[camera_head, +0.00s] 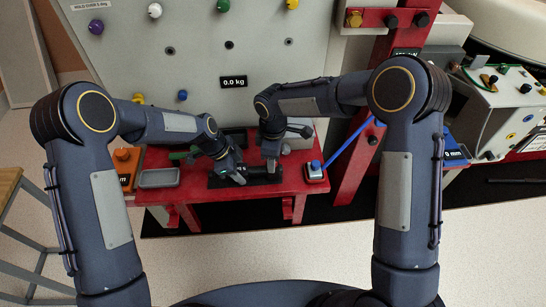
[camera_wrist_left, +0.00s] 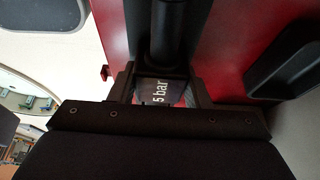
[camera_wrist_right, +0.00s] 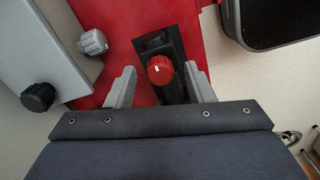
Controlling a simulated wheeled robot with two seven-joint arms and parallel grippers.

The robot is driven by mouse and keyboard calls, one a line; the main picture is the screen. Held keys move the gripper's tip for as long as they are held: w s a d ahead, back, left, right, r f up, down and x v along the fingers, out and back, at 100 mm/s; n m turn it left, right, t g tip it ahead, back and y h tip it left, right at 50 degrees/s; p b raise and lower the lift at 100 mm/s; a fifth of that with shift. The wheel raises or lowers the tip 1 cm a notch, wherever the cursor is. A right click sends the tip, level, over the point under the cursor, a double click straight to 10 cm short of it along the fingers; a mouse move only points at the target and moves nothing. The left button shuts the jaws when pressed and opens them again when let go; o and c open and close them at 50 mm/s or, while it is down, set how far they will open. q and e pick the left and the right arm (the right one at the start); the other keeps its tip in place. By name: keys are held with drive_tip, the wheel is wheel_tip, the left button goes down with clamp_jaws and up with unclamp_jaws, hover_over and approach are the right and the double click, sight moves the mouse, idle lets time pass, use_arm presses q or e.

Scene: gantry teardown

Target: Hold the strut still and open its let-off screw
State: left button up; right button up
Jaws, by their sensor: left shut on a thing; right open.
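The strut (camera_wrist_left: 168,30) is a dark cylinder in the left wrist view, with a "5 bar" label (camera_wrist_left: 160,92) on it. My left gripper (camera_wrist_left: 160,85) is shut on the strut, with a finger on each side of the label. In the head view my left gripper (camera_head: 240,176) is low over the red bench, and the strut is mostly hidden there. The let-off screw (camera_wrist_right: 160,70) is a red knob with a white mark, seen in the right wrist view. My right gripper (camera_wrist_right: 160,88) is open, its fingers on either side of the knob and apart from it.
The strut's black cradle (camera_head: 262,178) lies on the red bench (camera_head: 200,189). A panel with a "0.0 kg" display (camera_head: 234,82) rises behind.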

wheel_tip(320, 180, up, 12)
drive_tip(key=shift+f, duration=0.25)
idle(0.3)
use_arm(q)
drive_tip(key=o, duration=1.2)
drive_tip(key=shift+r, duration=0.1)
